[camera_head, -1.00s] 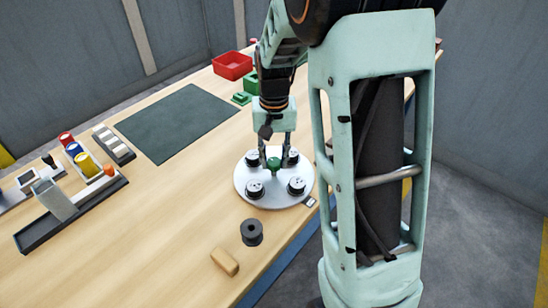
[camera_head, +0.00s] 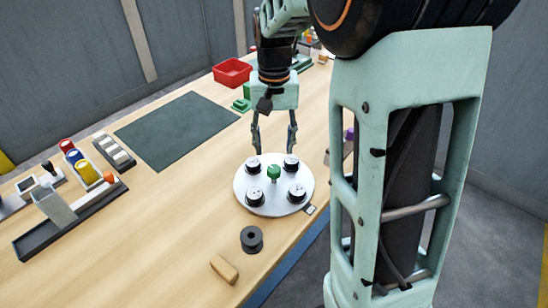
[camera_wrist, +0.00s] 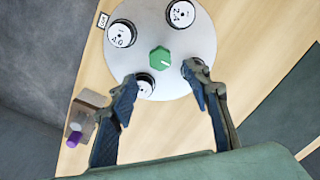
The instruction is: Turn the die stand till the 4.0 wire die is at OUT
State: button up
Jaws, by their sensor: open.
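The die stand (camera_head: 274,207) is a white round plate with a green knob (camera_head: 274,173) at its centre and dark dies with white tops around it. The OUT tag (camera_head: 310,209) lies on the table at its front right; it also shows in the wrist view (camera_wrist: 102,20). The die nearest OUT (camera_wrist: 121,34) has a label hard to read, perhaps 2.0. Another die (camera_wrist: 181,13) seems to read 2.4. One die (camera_wrist: 145,86) is partly hidden by a finger. I cannot pick out the 4.0 die. My gripper (camera_head: 274,149) is open and empty, above the stand and apart from the knob.
A black spool (camera_head: 252,239) and a tan block (camera_head: 224,269) lie in front of the stand. A dark mat (camera_head: 177,130), a red bin (camera_head: 232,71) and a rack with coloured spools (camera_head: 86,170) are farther left and back. Bare table lies left of the stand.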

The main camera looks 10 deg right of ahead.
notch_tip(320, 180, up, 4)
dwell(0.5)
